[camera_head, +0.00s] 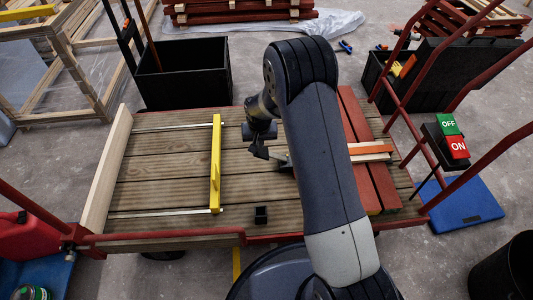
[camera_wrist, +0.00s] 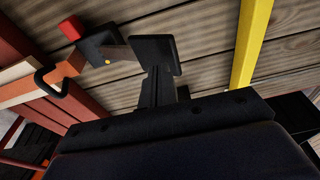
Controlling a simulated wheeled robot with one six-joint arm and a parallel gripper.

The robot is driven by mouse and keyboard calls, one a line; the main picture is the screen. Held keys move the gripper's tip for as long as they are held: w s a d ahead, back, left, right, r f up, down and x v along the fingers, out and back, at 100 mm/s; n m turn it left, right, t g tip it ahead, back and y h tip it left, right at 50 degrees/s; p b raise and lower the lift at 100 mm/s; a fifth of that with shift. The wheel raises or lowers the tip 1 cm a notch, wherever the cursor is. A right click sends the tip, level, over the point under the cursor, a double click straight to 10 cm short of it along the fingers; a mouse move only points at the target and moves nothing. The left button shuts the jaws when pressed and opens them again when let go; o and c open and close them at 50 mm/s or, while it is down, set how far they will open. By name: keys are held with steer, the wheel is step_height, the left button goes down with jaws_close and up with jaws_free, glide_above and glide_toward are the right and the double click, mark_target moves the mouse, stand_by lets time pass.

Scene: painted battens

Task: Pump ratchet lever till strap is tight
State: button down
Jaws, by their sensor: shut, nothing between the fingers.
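My gripper (camera_head: 262,150) is shut and empty above the slatted deck, just right of the yellow bar; its dark fingers also show in the wrist view (camera_wrist: 158,75). Beside the fingers in the wrist view is a black piece with a red end (camera_wrist: 70,28), a grey metal part and an orange dot. A black hook (camera_wrist: 52,82) lies over the battens nearby. I cannot tell for certain whether these are the ratchet lever. Red battens (camera_head: 352,112) and a pale batten (camera_head: 370,149) lie at the deck's right, partly hidden by my arm.
The yellow bar (camera_head: 215,165) crosses the wooden deck (camera_head: 165,170), with thin pale strips running left to a pale board (camera_head: 108,165). A black bin (camera_head: 183,75) stands behind; an OFF/ON box (camera_head: 452,140) is at right.

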mark_target(260, 151)
steer(key=shift+f, duration=0.25)
steer(key=shift+f+b, duration=1.85)
steer(key=shift+f, duration=0.6)
steer(key=shift+r, duration=0.1)
steer(key=shift+r+p, duration=3.4)
steer(key=shift+r, duration=1.85)
steer(key=shift+r, duration=0.15)
steer(key=shift+f+b, duration=0.45)
steer(key=shift+f, duration=2.35)
